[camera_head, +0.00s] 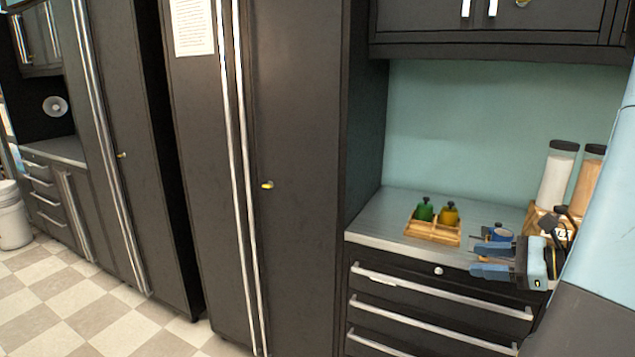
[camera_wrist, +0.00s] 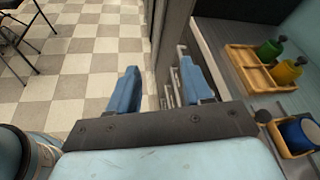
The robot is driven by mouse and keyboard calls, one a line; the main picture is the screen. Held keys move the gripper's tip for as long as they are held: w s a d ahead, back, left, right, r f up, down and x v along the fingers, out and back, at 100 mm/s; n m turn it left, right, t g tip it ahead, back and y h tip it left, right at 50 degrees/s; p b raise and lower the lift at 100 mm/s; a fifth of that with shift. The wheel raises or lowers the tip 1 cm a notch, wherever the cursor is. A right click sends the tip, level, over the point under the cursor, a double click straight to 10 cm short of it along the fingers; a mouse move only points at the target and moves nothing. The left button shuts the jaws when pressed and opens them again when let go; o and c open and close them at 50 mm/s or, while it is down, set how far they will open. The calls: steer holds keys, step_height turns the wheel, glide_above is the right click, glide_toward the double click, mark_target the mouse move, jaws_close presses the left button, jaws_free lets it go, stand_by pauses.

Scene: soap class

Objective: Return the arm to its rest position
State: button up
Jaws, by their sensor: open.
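My gripper (camera_head: 490,261) is at the right in the head view, in front of the counter edge and above the drawers. Its two blue fingers are apart with nothing between them. In the wrist view my gripper (camera_wrist: 155,92) also shows open and empty, with the floor and drawer handles beyond it. My light blue arm fills the right edge of the head view and hides part of the counter.
A wooden tray (camera_head: 433,239) holds a green bottle (camera_head: 424,211) and a yellow bottle (camera_head: 449,215) on the counter (camera_head: 385,220). A blue container (camera_wrist: 300,133) sits in another wooden tray. Tall dispensers (camera_head: 556,176) stand behind. Dark cabinets (camera_head: 300,150) rise left; checkered floor (camera_head: 85,310) is open.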

steer(key=s+a+r+n+g+h, duration=0.2)
steer(key=s+a+n+g, duration=0.15)
steer(key=a+n, duration=0.25)
steer(key=s+a+r+n+g+h, duration=0.1)
steer(key=s+a+n+g+h, duration=0.1)
steer(key=a+n+g, duration=0.3)
steer(key=s+a+r+n+t+h, duration=0.3)
steer(key=r+n+h, duration=0.3)
steer(key=n, duration=0.5)
step_height(320, 180, up, 3)
steer(key=shift+s+a+f+t+h, duration=0.2)
steer(key=shift+s+t+h, duration=0.3)
steer(key=shift+t, duration=0.35)
